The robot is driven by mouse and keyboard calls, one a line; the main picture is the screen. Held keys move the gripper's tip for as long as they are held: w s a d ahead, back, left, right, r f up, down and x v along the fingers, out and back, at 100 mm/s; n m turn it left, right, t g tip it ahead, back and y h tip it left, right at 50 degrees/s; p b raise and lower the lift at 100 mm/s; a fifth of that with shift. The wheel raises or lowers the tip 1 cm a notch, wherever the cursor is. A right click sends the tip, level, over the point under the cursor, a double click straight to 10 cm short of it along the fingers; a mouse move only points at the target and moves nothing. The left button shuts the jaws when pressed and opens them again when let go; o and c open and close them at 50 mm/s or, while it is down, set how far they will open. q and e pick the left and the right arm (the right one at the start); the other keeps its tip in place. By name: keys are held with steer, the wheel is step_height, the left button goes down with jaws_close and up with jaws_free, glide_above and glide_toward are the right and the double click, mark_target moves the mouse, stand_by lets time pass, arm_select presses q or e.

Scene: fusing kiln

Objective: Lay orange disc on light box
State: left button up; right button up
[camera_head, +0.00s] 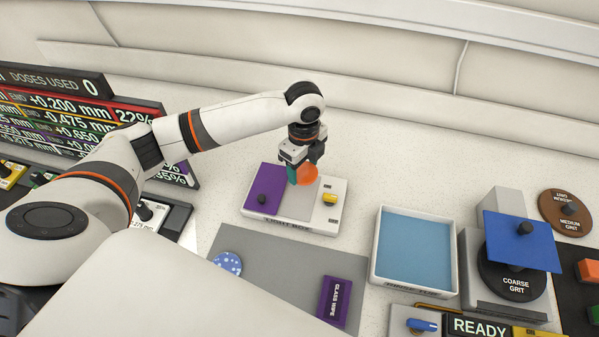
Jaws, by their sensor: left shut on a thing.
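My left gripper (297,167) comes in from the left and points down over the light box (325,221). It is shut on the orange disc (307,173), which sticks out to the right of the fingers. A thin green edge shows by the fingertips. The disc appears to be just above or at the box's top; I cannot tell whether it touches. My right gripper is not in view.
In front of the box lies a grey mat (268,260) with a blue speckled disc (228,263) and a purple glass wipe packet (335,301). A blue-filled rinse tray (376,270) and a coarse grit wheel (513,282) with a blue plate (522,240) stand at right.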

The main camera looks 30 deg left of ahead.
mark_target(303, 171)
arm_select(q)
step_height(303, 171, down, 4)
steer(key=shift+p, duration=0.4)
steer(key=shift+f, duration=0.25)
steer(key=shift+f, duration=0.15)
steer(key=o, duration=1)
step_height(303, 171, up, 12)
steer(key=b, duration=0.2)
steer(key=shift+f+b, duration=0.25)
steer(key=shift+b, duration=0.1)
steer(key=shift+r, duration=0.4)
